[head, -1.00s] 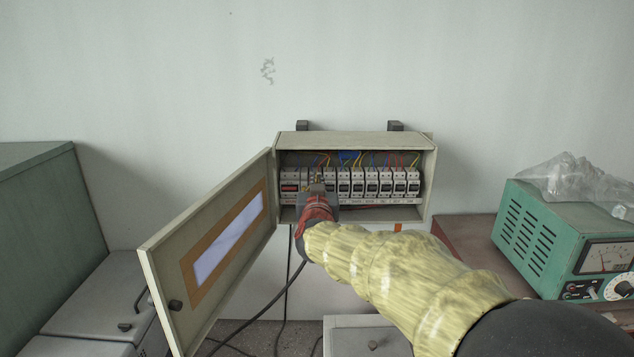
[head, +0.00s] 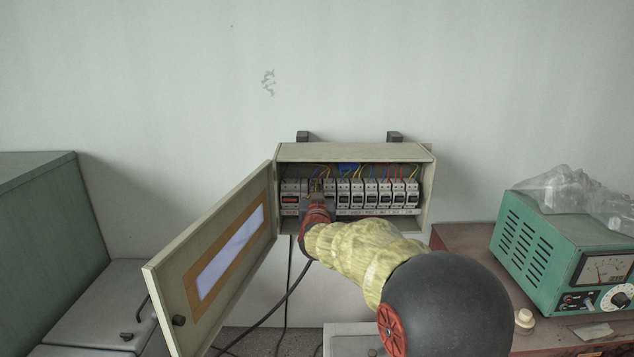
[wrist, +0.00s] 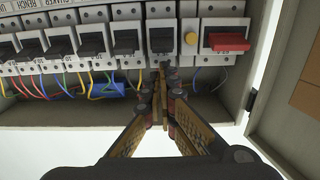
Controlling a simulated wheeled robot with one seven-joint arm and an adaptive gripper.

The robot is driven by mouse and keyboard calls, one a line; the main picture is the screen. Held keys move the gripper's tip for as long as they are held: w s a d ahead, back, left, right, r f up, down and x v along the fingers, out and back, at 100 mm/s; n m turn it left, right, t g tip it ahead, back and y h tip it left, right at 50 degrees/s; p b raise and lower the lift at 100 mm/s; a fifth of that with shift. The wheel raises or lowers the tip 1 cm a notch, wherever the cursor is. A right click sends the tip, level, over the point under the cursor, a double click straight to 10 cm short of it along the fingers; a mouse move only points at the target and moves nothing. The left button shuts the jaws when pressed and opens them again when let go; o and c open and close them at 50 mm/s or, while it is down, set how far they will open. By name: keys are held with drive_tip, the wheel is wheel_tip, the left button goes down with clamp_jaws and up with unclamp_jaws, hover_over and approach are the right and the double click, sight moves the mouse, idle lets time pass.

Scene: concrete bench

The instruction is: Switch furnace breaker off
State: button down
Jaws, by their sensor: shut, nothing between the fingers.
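The open breaker box (head: 350,152) hangs on the wall with a row of white breakers (head: 370,192) inside. My gripper (head: 316,192) reaches into the left part of the row and hides some breakers there. In the wrist view my gripper (wrist: 163,72) is shut and empty, its tips at the edge of a breaker with a black lever (wrist: 161,40). I cannot tell whether they touch it. Beside that breaker are a module with a yellow button (wrist: 190,38) and a breaker with a wide red lever (wrist: 228,42). The labels are too small to tell which is the furnace breaker.
The box door (head: 215,250) stands open to the left. Coloured wires (wrist: 90,85) run along the breakers. A green meter unit (head: 560,250) with clear plastic on top stands at right. A grey-green cabinet (head: 50,210) is at left. The wall above is clear.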

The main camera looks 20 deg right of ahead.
drive_tip(key=shift+s+a+f, duration=0.1)
drive_tip(key=shift+s+f, duration=0.05)
drive_tip(key=shift+f, duration=0.3)
drive_tip(key=shift+f+b, duration=0.3)
drive_tip(key=shift+b, duration=0.7)
drive_tip(key=shift+s+a+f+t+h+b, duration=0.15)
drive_tip(key=shift+t+b, duration=0.25)
drive_tip(key=shift+b, duration=1.1)
drive_tip(key=shift+s+d+t+h+b, duration=0.15)
drive_tip(key=shift+t+b, duration=0.25)
drive_tip(key=shift+b, duration=1.05)
